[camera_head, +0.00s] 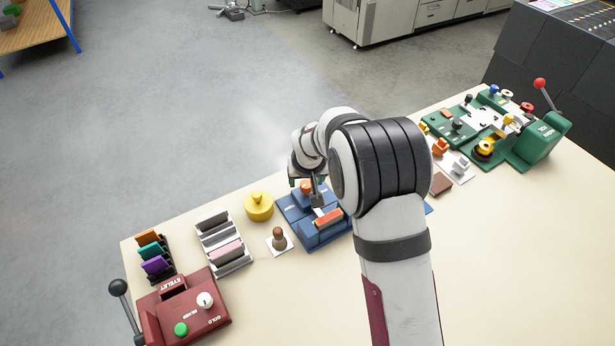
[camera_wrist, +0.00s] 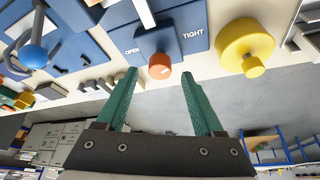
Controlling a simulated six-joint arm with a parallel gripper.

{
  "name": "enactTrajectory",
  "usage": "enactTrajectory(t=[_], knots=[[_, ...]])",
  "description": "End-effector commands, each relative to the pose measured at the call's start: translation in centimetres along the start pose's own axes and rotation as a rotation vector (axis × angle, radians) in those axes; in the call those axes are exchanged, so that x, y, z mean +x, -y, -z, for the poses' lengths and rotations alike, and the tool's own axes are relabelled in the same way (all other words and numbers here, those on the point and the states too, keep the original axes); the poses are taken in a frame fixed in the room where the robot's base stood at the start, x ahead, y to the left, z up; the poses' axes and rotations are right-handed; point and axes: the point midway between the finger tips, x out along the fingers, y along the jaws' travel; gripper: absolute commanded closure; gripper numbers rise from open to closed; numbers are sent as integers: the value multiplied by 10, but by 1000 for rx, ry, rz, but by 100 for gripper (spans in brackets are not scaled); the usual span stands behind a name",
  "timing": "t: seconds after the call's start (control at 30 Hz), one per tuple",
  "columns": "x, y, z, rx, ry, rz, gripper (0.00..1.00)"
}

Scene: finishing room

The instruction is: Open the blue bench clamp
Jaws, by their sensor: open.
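The blue bench clamp (camera_head: 318,237) sits on the pale bench, partly hidden by my arm, with an orange block (camera_head: 328,217) on its near part. Its orange knob (camera_head: 306,187) is at the far side. In the wrist view the clamp's blue plate (camera_wrist: 186,18) has the labels OPEN and TIGHT on either side of the orange knob (camera_wrist: 160,66). My gripper (camera_wrist: 158,74) is open and empty, its two teal fingers apart. The knob appears between and just beyond the fingertips; I cannot tell the remaining distance.
A yellow round weight (camera_head: 259,207) stands close left of the clamp. Another blue item (camera_wrist: 70,50) shows in the wrist view. Green devices (camera_head: 535,145) stand right.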

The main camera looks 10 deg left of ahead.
Motion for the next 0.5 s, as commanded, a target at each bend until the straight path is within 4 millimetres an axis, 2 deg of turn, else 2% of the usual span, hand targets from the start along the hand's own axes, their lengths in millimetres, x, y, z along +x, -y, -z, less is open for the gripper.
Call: enactTrajectory(t=[0.13,0.43,0.5], knots=[[15,0,0,2,0,0,31],[17,0,0,2,-1,0,31],[17,0,0,1,-1,0,43]])
